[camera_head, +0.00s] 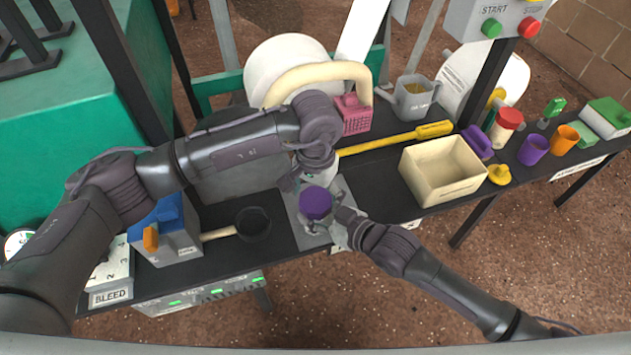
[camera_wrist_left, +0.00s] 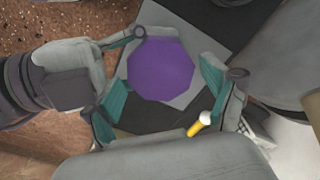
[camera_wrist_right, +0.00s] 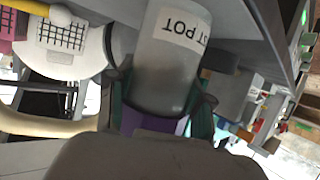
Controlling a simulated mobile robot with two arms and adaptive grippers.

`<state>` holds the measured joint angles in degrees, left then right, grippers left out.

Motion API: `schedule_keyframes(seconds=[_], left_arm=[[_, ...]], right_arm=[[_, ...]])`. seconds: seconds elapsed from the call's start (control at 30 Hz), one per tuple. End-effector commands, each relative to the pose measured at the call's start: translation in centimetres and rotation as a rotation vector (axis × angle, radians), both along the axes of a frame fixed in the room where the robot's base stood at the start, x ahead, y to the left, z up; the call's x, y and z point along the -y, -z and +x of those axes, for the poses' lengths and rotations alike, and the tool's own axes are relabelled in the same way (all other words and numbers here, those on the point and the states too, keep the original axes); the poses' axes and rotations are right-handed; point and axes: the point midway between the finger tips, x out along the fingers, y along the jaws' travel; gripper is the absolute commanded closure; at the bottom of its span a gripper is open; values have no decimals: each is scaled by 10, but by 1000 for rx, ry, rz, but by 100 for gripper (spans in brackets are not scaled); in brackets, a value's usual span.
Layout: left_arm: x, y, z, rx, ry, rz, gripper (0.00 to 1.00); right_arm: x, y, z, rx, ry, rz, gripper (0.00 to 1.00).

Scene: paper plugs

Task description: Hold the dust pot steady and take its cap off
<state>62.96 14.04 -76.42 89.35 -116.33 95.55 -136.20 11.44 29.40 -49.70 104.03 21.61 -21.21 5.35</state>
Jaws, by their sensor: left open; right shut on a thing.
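The dust pot (camera_wrist_right: 168,62) is a grey cylinder with a white label, seen upside down in the right wrist view. Its purple cap (camera_head: 316,203) shows from above in the head view and as a purple polygon in the left wrist view (camera_wrist_left: 160,70). My right gripper (camera_wrist_right: 162,108) is shut on the pot, with a finger on each side near the cap. My left gripper (camera_wrist_left: 162,85) is open over the cap, its teal finger pads apart on either side of it. The pot's body is mostly hidden in the head view.
The pot stands on a grey plate (camera_head: 296,218) on the dark bench. A cream bin (camera_head: 441,170) and yellow-handled tool (camera_head: 395,138) lie right.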

Motion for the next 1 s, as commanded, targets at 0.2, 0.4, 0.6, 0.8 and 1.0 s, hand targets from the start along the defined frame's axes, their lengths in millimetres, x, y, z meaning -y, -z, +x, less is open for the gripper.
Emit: schedule_keyframes(seconds=[0.2,0.4,0.6,0.8,1.0], left_arm=[[0,13,0,0,0,0,15],[0,13,0,0,0,1,15],[0,13,0,0,0,1,43],[0,13,0,0,-5,1,66],[-1,12,1,1,-249,1,66]], right_arm=[[0,0,0,-1,0,-1,100],[0,0,0,0,0,-1,100],[0,0,0,-1,0,-1,100],[0,0,0,0,0,-1,100],[0,0,0,0,0,-1,100]])
